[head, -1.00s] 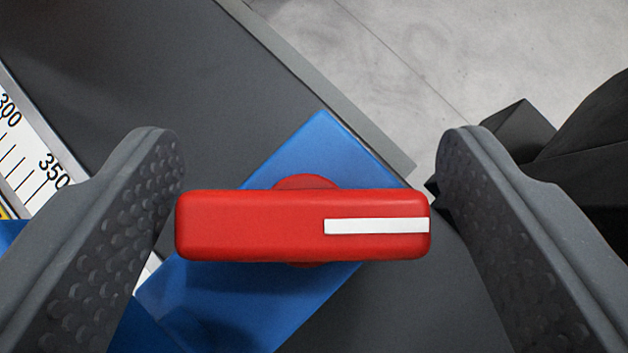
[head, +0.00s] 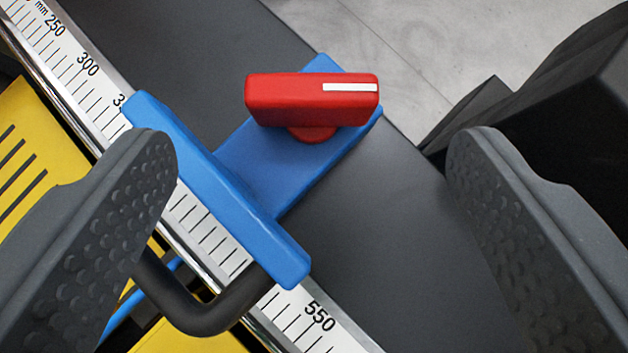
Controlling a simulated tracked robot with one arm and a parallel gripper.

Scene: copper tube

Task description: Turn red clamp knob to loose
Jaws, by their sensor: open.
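The red clamp knob (head: 312,98) is a bar-shaped handle with a white stripe on the right half of its top face. It lies level across the picture, the stripe pointing right, on a round red stem. It sits on the blue clamp block (head: 265,175), which crosses the dark surface and the ruler. My gripper (head: 312,165) is open, its two dark dimpled fingers at the left and right of the picture. The knob is above the fingertips in the picture, between them sideways and touching neither.
A white millimetre ruler (head: 85,62) runs diagonally under the blue block. A black curved handle (head: 205,318) joins the block's lower end. A yellow part (head: 35,150) lies at left. The dark flat surface (head: 400,260) at lower right is clear. A black object (head: 570,95) stands at right.

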